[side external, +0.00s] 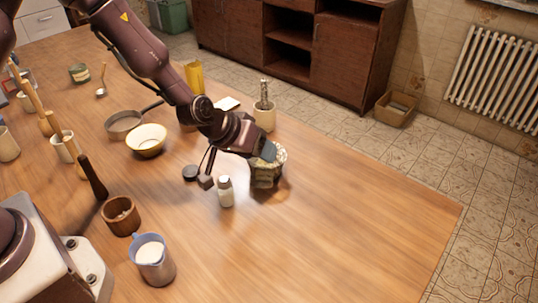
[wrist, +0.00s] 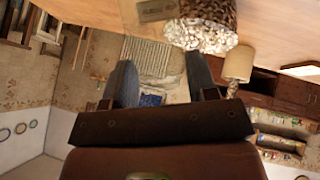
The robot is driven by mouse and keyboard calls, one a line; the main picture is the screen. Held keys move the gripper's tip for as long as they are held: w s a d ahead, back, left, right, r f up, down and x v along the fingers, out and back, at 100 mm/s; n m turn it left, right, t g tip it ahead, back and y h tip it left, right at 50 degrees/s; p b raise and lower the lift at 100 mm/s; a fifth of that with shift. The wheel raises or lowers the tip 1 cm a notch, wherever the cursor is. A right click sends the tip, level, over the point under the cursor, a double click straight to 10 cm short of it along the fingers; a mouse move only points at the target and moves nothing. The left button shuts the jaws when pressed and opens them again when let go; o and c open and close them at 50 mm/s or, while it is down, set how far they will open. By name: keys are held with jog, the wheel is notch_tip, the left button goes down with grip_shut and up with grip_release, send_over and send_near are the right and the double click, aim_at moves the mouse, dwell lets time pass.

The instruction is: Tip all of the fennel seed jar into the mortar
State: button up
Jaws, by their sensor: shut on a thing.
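A speckled stone-like mortar (side external: 265,178) stands on the table right of centre. In the wrist view, which is upside down, the mortar (wrist: 203,27) shows close by at the top. My gripper (side external: 266,152) is low over the mortar, tilted, with its fingers at the rim. In the wrist view my gripper (wrist: 160,78) has its two fingers spaced apart around the fennel seed jar. The jar's outline is hard to make out against the background and the arm. I cannot see any seeds falling, nor how full the jar or the mortar is.
A small white-capped jar (side external: 226,192) and a dark round lid (side external: 191,172) stand left of the mortar. A cream pot (side external: 264,118) is behind it. The table's right front is clear.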

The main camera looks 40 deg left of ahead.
jog(key=shift+w+a+r+t+y, duration=0.2)
jog(key=shift+w+r+t+y, duration=0.1)
jog(key=shift+w+r+t, duration=0.2)
jog(key=shift+m, duration=0.4)
jog(key=s+d+r+m+t+y, duration=0.1)
jog(key=s+d+t+y, duration=0.1)
jog(key=s+d+t, duration=0.2)
jog(key=shift+s+r+m, duration=0.2)
jog(key=shift+s+m, duration=0.1)
jog(key=shift+s, duration=0.3)
jog(key=shift+a, duration=0.1)
